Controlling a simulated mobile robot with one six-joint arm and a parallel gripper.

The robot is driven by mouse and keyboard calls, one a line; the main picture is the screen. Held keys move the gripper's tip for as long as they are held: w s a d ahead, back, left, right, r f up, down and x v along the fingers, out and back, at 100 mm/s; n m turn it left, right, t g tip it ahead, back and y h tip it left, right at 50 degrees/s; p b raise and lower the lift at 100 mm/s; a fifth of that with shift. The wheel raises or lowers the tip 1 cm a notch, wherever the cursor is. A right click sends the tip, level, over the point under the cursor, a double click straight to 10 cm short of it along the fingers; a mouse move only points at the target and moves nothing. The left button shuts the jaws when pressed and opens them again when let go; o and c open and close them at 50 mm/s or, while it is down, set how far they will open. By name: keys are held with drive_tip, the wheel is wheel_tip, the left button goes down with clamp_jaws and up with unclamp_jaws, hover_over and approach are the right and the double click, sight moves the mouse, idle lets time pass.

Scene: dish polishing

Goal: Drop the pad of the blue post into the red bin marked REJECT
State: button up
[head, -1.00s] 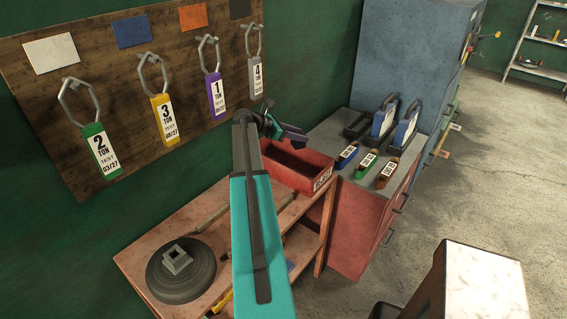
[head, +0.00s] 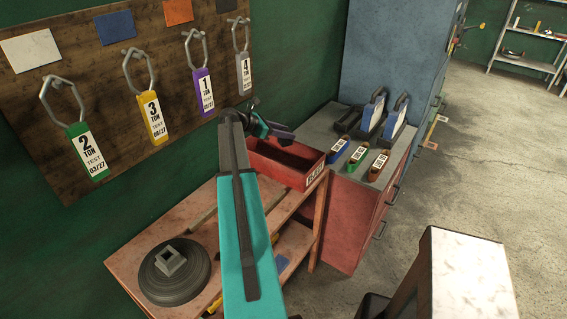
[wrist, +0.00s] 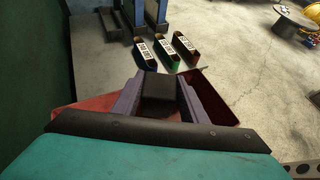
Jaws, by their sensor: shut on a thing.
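The red bin (head: 316,173) stands at the far right end of the wooden bench, with a partly readable white label on its near right end. My gripper (head: 284,132) is above the bin's back side, close to the wall. In the wrist view my gripper (wrist: 158,98) is shut on a dark block-like pad (wrist: 158,88) between its two purple-grey fingers. The red bin's rim (wrist: 222,100) shows below and to the right of the fingers, and the fingers hide part of the bin. The pad is hardly distinguishable in the head view.
A grey-topped red cabinet (head: 335,165) beside the bin carries blue, green and brown labelled blocks (head: 358,155) and upright blue-white pieces (head: 372,110). A board (head: 110,70) with tagged shackles hangs on the wall. A round dark base (head: 172,275) stands on the bench (head: 130,240).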

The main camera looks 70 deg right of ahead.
sight(280, 140)
drive_tip(key=shift+f+b, duration=1.35)
drive_tip(key=shift+f, duration=0.85)
drive_tip(key=o, duration=1.2)
drive_tip(key=shift+w+a+r, duration=0.25)
drive_tip(key=shift+w+a, duration=0.1)
drive_tip(key=shift+a, duration=0.05)
drive_tip(key=w+a+b, duration=0.1)
drive_tip(key=w+a, duration=0.2)
drive_tip(key=w+a+b, duration=0.2)
drive_tip(key=w+a, duration=0.1)
drive_tip(key=w+a+r+b, duration=0.1)
drive_tip(key=w+a, duration=0.2)
drive_tip(key=shift+w+a+b, duration=0.2)
drive_tip(key=shift+a+b, duration=0.1)
drive_tip(key=shift+a, duration=0.1)
drive_tip(key=shift+s, duration=0.1)
